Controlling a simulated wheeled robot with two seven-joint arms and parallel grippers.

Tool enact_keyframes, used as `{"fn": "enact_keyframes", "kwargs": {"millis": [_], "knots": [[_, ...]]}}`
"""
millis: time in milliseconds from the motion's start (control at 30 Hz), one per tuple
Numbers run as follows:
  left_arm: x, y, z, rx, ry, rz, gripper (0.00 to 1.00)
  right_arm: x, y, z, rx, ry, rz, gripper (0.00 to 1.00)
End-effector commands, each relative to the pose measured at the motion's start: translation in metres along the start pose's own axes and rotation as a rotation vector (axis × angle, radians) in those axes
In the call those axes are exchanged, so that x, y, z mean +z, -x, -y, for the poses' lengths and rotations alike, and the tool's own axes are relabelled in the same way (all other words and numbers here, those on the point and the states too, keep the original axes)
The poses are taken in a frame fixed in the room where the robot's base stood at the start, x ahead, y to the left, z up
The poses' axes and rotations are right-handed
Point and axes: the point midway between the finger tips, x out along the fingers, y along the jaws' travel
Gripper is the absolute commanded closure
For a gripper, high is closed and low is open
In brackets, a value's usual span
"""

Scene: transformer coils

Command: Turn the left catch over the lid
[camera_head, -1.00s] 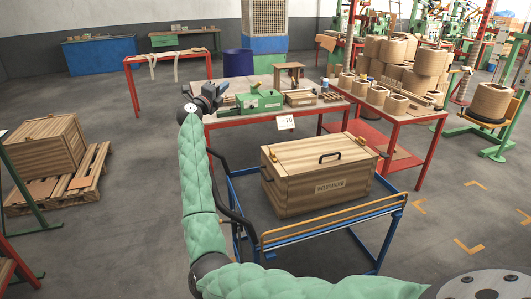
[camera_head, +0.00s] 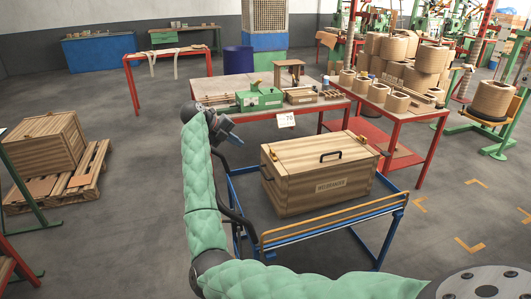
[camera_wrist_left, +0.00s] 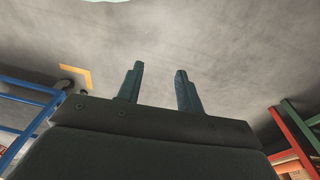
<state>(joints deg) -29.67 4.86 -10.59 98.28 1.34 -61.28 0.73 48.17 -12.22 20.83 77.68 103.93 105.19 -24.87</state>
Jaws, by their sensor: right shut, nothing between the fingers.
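A wooden crate (camera_head: 305,196) with dark bands stands on a blue cart in the head view. A similar catch (camera_head: 361,139) is at the right. My right gripper (camera_head: 237,142) is shut and empty, left of the crate and apart from it, angled down to the right. My left gripper (camera_wrist_left: 158,72) shows only in the left wrist view, open and empty above grey floor.
The blue cart (camera_head: 330,232) has a yellow-orange front rail and a black handle at its left. Behind it is a red-legged workbench (camera_head: 225,87) with a green device (camera_head: 260,98) and a sign marked 70. Another crate (camera_head: 45,145) sits on a pallet at the left.

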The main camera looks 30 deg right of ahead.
Motion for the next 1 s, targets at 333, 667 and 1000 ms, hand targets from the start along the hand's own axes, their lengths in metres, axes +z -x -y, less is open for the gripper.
{"fn": "enact_keyframes", "kwargs": {"millis": [333, 667, 1000], "knots": [[0.0, 0.0, 0.0, 0.0, 0.0, 0.001, 0.64, -0.001, 0.0, 0.0, 0.001, 0.023, -0.006, 1.0], [0.005, -0.016, 0.004, -0.006, -0.002, -0.005, 0.64, -0.001, -0.015, 0.002, 0.0, 0.022, -0.007, 1.0], [0.021, -0.061, 0.016, -0.023, -0.012, -0.027, 0.64, -0.002, -0.06, 0.003, -0.002, 0.022, -0.007, 1.0]]}}
